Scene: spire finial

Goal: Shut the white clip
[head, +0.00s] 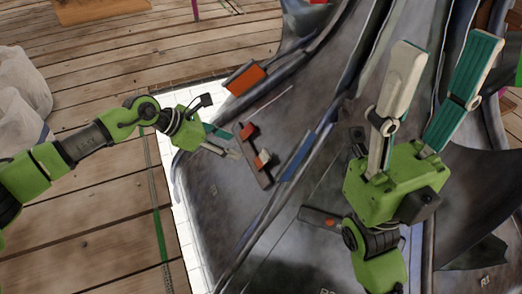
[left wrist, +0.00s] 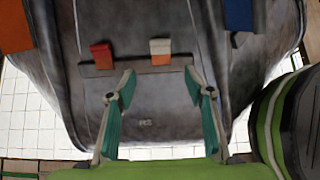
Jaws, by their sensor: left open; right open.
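The white clip (head: 263,158) sits on a dark bar (head: 256,172) on the grey metal panel, with orange showing beside its white part. In the left wrist view the white clip (left wrist: 160,46) stands beyond my fingertips, between their lines, with orange below the white. I cannot tell how far it is swung over. My left gripper (head: 236,145) is open and empty, close to the bar, its fingers pointing towards it; the fingers also show in the left wrist view (left wrist: 158,70). My right gripper (head: 445,52) is open and empty, raised at the right.
A red clip (left wrist: 102,55) is on the same bar, left of the white one. A larger orange block (head: 246,78) and a blue strip (head: 298,158) are on the panel nearby. Another small bar with an orange part (head: 325,218) lies below. Curved metal edges rise at the right.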

